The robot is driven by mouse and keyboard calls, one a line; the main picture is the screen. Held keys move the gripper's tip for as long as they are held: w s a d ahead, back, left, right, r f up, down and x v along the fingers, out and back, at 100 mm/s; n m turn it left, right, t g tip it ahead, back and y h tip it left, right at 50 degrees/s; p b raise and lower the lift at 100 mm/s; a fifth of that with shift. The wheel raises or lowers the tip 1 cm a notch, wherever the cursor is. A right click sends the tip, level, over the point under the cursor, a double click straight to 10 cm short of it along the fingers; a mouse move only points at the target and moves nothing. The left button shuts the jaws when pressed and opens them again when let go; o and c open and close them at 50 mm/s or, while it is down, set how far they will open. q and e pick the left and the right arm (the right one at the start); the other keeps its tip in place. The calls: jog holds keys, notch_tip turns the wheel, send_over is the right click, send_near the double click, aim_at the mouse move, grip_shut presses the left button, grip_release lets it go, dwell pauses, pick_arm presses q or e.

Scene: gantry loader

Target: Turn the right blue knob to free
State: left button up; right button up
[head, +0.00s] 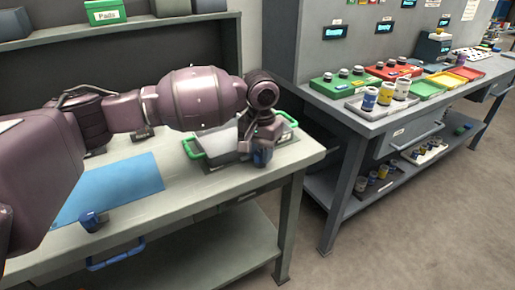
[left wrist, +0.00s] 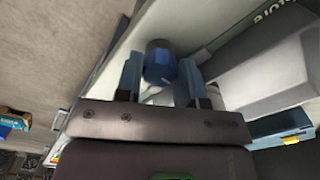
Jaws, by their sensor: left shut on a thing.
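The right blue knob (head: 262,158) is at the right front corner of the grey workbench. My left gripper (head: 261,143) reaches down over it from above and is shut on it. In the left wrist view the blue knob (left wrist: 160,55) sits between the two fingers of my left gripper (left wrist: 160,68). The gripper hides part of the knob, and I cannot tell which setting it is turned to. Another blue knob (head: 93,220) is at the bench's left front edge. My right gripper is not in view.
A grey tray with green handles (head: 192,149) stands just left of my gripper. A blue mat (head: 115,188) lies on the bench (head: 205,194). A blue drawer handle (head: 116,256) juts from the front. Another bench (head: 362,122) with jars and trays stands right, beyond a floor gap.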

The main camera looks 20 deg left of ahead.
pick_arm(q)
jog(key=r+m+p, duration=0.1)
jog(key=p, duration=0.3)
jog(key=shift+m, duration=0.3)
jog(key=shift+f+m+p, duration=0.25)
jog(key=shift+m+p, duration=0.55)
jog(key=shift+p, duration=0.2)
jog(key=shift+f+m+p, duration=0.15)
jog(key=shift+m+p, duration=0.4)
jog(key=shift+m, duration=0.95)
jog(key=m+p, duration=0.1)
jog(key=m, duration=0.1)
jog(key=shift+f+m, duration=0.1)
jog(key=shift+m, duration=0.3)
jog(key=m, duration=0.3)
jog(key=shift+m, duration=0.3)
jog(key=shift+f+m+p, duration=0.1)
jog(key=shift+m+p, duration=0.25)
jog(key=shift+m, duration=1.85)
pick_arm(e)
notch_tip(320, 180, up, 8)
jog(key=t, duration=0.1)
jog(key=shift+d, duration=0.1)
